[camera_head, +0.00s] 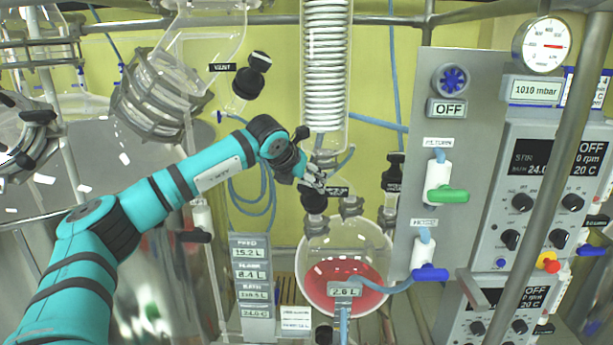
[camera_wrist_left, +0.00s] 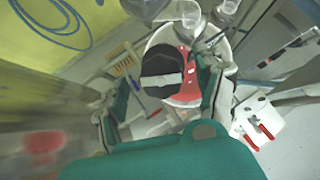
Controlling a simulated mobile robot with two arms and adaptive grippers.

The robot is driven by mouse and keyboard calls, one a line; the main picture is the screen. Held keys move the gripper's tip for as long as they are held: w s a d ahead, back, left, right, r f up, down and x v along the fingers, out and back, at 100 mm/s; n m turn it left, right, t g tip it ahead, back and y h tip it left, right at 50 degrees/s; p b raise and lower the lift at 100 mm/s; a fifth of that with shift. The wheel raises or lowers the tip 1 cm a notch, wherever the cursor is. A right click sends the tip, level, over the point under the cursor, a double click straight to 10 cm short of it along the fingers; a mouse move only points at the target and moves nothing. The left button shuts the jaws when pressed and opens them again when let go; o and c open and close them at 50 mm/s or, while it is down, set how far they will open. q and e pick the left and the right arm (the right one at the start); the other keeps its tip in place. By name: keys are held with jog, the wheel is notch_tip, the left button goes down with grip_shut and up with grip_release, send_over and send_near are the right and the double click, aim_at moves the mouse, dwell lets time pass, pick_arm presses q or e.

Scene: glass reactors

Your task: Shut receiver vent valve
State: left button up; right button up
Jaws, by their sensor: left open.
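The receiver (camera_head: 318,255) is a round glass vessel with red liquid in it, marked 2.6 L. A black valve knob (camera_head: 314,201) stands on its top left neck, beside a small black label (camera_head: 337,191) that I cannot read. My left gripper (camera_head: 316,182) is just above this knob. In the left wrist view, the round black knob (camera_wrist_left: 160,62) with a pale grey bar across it lies ahead, between the spread fingers of my left gripper (camera_wrist_left: 163,98). The fingers look apart from the knob. The red liquid (camera_wrist_left: 186,88) shows behind it. My right gripper is not in view.
A coiled glass condenser (camera_head: 326,70) hangs above the receiver. Another black valve (camera_head: 254,72) by a VENT label is up left. A panel with green (camera_head: 448,195) and blue (camera_head: 430,273) handles stands right. A metal pole (camera_head: 555,190) crosses the control boxes.

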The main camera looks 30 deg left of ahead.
pick_arm(q)
jog(key=shift+x, duration=0.8)
jog(key=shift+c, duration=0.4)
jog(key=c, duration=1.1)
